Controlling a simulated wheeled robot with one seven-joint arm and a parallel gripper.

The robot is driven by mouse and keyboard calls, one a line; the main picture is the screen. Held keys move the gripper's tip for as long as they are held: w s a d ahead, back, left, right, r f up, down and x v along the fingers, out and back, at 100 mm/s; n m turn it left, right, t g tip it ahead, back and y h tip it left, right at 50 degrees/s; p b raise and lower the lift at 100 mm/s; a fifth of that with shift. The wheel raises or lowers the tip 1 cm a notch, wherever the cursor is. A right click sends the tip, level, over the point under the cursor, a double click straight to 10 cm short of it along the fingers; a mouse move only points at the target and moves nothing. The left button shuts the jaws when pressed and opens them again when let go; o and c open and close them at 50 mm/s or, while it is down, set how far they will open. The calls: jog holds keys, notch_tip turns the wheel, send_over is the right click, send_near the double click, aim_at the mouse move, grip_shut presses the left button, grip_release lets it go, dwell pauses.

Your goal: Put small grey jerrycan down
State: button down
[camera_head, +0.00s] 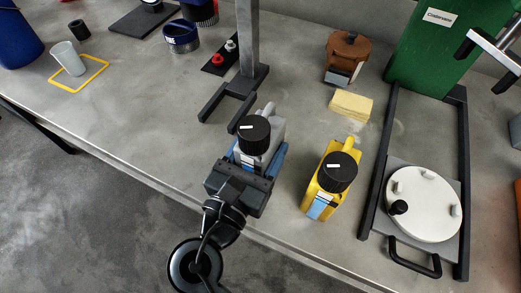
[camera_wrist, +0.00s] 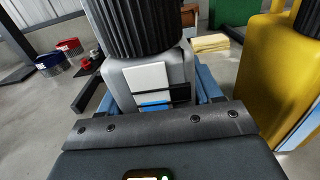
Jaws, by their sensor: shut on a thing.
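The small grey jerrycan (camera_head: 274,134) has a ribbed black cap and a white and blue label. It stands upright between the blue fingers of my gripper (camera_head: 262,160) near the front of the grey table. The wrist view shows the grey jerrycan (camera_wrist: 190,70) close up, with a blue finger on each side of it. My gripper (camera_wrist: 165,95) is shut on it. The can's lower part is hidden by my gripper, so I cannot tell whether its base touches the table.
A yellow jerrycan (camera_head: 326,186) with a black cap stands just right. A stand with a forked dark base (camera_head: 249,82) is behind. A yellow sponge stack (camera_head: 350,106) lies back right, and a black frame with a white disc (camera_head: 425,203) is at far right. Table (camera_head: 150,120) to the left is clear.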

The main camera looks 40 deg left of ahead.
jog(key=shift+f, duration=0.4)
jog(key=shift+c, duration=1)
grip_release()
jog(key=shift+f, duration=0.2)
jog(key=shift+s+r, duration=0.1)
jog(key=shift+r, duration=0.05)
jog(key=v, duration=1.2)
